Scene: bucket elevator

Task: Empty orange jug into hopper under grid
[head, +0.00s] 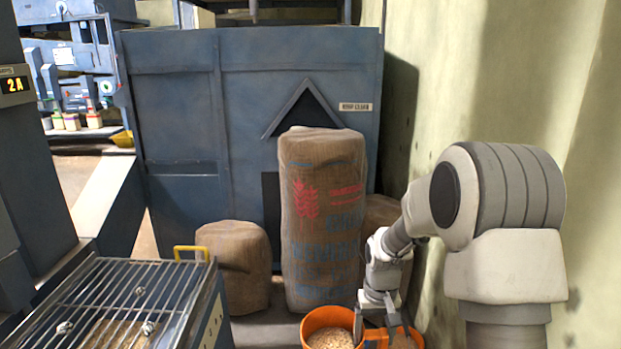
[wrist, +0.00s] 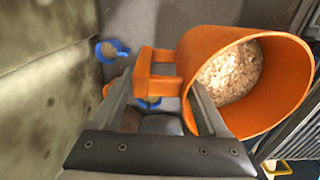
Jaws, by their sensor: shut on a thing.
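The orange jug (head: 308,330) is at the bottom of the head view, holding pale flakes or grain. In the wrist view the jug (wrist: 190,52) shows its open mouth, with the pale contents inside. My gripper (head: 376,328) is at the jug's right side. In the wrist view my gripper (wrist: 160,95) has its fingers shut on the jug's handle (wrist: 155,72). The hopper's metal grid (head: 120,285) lies at lower left, with a yellow handle (head: 190,249) at its far edge. Pale material and several small metal fittings show at the bars. The jug's base is hidden.
A tall printed sack (head: 322,215) stands behind the jug, and a shorter sack (head: 235,262) stands between it and the grid. A blue cabinet (head: 180,130) is behind them. A stained wall (head: 480,80) closes the right. Blue-rimmed items (wrist: 108,50) lie below in the wrist view.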

